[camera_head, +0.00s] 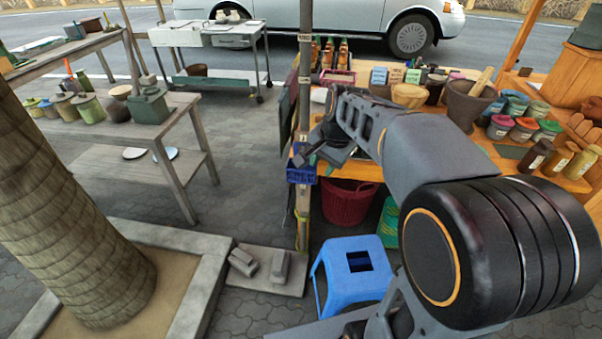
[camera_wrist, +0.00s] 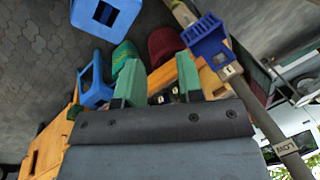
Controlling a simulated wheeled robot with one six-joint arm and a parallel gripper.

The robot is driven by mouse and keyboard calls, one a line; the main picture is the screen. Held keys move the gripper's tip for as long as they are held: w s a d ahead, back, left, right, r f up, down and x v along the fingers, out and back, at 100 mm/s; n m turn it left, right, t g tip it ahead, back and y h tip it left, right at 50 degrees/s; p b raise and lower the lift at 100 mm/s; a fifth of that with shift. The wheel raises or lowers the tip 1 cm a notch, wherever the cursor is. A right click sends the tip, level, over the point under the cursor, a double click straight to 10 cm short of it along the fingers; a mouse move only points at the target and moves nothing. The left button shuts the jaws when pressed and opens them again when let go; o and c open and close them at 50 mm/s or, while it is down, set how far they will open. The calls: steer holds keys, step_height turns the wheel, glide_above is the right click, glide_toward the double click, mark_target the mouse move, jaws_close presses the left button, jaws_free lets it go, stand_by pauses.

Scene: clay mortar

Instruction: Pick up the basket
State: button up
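Two baskets show, and I cannot tell which one the task means. A small blue basket (camera_head: 301,170) sits at the post by the table's left end. It also shows in the wrist view (camera_wrist: 207,40), beyond the right finger. A dark red basket (camera_head: 348,203) stands on the ground below the table edge. It also shows in the wrist view (camera_wrist: 164,46). My gripper (camera_head: 318,152) is near the table's left end, close to the blue basket. In the wrist view its green fingers (camera_wrist: 159,80) are apart, with nothing held between them.
A blue stool (camera_head: 345,270) stands in front of the table. The wooden table (camera_head: 365,171) carries jars, bowls and a mortar (camera_head: 468,105). A post (camera_head: 304,110) rises beside my gripper. A grey table (camera_head: 180,130) stands left. Paving between them is clear.

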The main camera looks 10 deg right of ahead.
steer(key=w+d+f+m+y+b, duration=0.1)
steer(key=w+d+f+m, duration=0.1)
steer(key=w+m, duration=0.25)
steer(key=w+d+f+m+b, duration=0.1)
steer(key=w+f+m, duration=0.2)
steer(key=w, duration=0.3)
steer(key=m+y+b, duration=0.2)
steer(key=m, duration=0.4)
glide_above(305, 183)
steer(key=d, duration=0.3)
steer(key=shift+n+g, duration=0.25)
steer(key=shift+g, duration=0.15)
steer(key=f, duration=0.7)
steer(key=s+f, duration=0.1)
steer(key=f, duration=0.3)
steer(key=shift+a+f, duration=0.1)
steer(key=shift+f, duration=0.2)
steer(key=shift+a+b+x, duration=0.15)
steer(key=shift+b+x, duration=0.05)
steer(key=shift+x, duration=1.4)
steer(key=shift+a+b+x, duration=0.15)
steer(key=shift+b+x, duration=0.05)
steer(key=shift+x, duration=1.4)
steer(key=shift+w+r, duration=0.1)
steer(key=shift+r, duration=0.05)
steer(key=shift+c, duration=0.2)
jaws_close()
